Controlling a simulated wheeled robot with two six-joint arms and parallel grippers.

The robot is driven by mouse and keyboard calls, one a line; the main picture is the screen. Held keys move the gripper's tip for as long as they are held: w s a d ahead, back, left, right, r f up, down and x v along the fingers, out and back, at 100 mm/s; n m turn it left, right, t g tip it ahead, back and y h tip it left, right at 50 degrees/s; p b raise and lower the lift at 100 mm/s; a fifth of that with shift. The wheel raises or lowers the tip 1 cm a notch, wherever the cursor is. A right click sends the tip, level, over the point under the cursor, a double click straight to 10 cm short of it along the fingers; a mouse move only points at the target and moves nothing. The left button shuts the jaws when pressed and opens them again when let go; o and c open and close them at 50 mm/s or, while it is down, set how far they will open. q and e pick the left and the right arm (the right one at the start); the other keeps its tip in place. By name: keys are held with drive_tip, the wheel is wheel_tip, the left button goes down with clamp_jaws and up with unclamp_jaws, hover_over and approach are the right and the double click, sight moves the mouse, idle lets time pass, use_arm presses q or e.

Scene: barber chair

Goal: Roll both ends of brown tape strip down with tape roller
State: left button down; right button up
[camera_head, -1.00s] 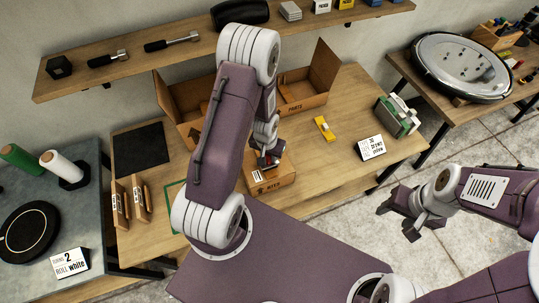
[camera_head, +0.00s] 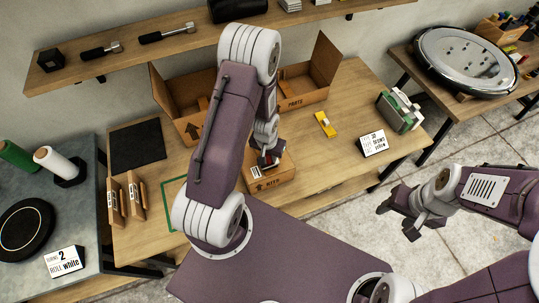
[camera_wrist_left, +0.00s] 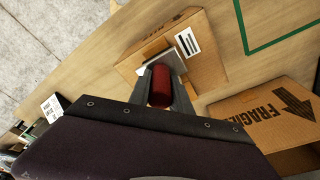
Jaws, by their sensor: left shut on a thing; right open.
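A small closed cardboard box (camera_head: 283,181) stands near the front of the wooden table; it also shows in the left wrist view (camera_wrist_left: 206,68), with a white barcode label (camera_wrist_left: 187,41) on it. My left gripper (camera_head: 267,159) is over this box. In the left wrist view the left gripper (camera_wrist_left: 161,88) is shut on a red handle (camera_wrist_left: 162,86), apparently the tape roller's. The roller's working end is hidden or unclear against the box. I cannot clearly make out the brown tape strip. My right gripper (camera_head: 403,209) is open and empty, off the table to the right.
An open carton marked PARTS (camera_head: 304,97) stands behind the box. A yellow tool (camera_head: 325,125), a printed sign (camera_head: 373,143) and a green-and-white dispenser (camera_head: 400,111) are to the right.

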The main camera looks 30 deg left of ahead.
use_arm(q)
drive_tip(key=shift+f+b, duration=0.35)
drive_tip(key=shift+f, duration=0.05)
drive_tip(key=shift+r, duration=0.1)
idle(0.6)
wheel_tip(320, 180, up, 6)
drive_tip(key=p, duration=0.6)
drive_tip(key=shift+r, duration=0.1)
drive_tip(key=shift+f, duration=0.2)
drive_tip(key=w+a+b, duration=0.2)
drive_tip(key=w+a, duration=0.4)
drive_tip(key=a, duration=0.1)
